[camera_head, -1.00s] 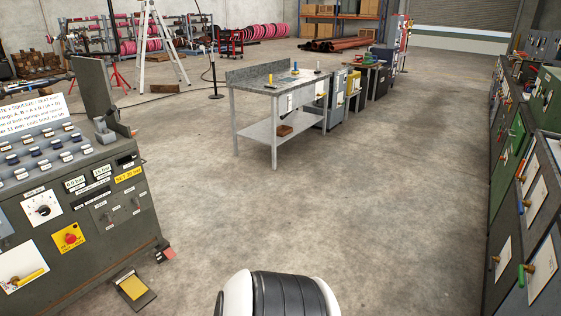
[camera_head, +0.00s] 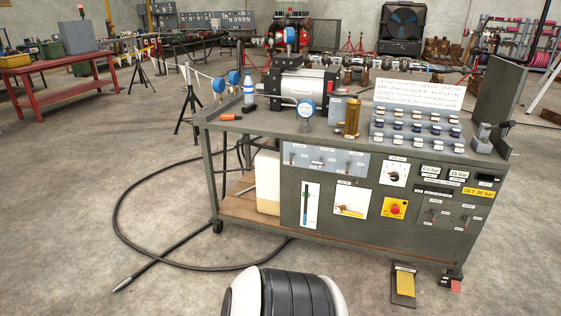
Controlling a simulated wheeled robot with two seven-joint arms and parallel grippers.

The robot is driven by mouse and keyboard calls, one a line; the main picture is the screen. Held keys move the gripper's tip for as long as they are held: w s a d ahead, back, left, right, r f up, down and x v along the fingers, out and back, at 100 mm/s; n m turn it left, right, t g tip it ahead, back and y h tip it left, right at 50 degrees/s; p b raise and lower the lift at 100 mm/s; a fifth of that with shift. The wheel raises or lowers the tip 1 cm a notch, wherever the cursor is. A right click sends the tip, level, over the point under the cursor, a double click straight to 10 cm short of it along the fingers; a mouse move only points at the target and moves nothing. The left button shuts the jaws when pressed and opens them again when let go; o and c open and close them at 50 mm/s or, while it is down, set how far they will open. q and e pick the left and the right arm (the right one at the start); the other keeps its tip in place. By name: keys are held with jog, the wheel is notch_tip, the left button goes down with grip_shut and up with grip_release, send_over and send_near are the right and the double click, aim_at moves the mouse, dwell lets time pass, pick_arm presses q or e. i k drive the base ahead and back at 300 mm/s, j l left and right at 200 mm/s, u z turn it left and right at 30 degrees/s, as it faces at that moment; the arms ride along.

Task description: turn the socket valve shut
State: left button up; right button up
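A grey wheeled test bench (camera_head: 250,122) stands in front of me. Its front panel has a yellow lever (camera_head: 350,210) on a white plate, a black-pointer dial (camera_head: 393,174) and a red knob on a yellow plate (camera_head: 395,208). Neither gripper is in view. A white-and-black part of my own body shows at the bottom centre.
A black hose (camera_head: 118,215) loops over the floor left of the bench. A yellow foot pedal (camera_head: 405,284) lies at its front right. A red table (camera_head: 50,68) and a tripod (camera_head: 138,72) stand further left.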

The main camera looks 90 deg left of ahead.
aim_at(318, 162)
jog(key=u, duration=2.3)
jog(key=i+u, duration=0.1)
jog(key=u, duration=0.15)
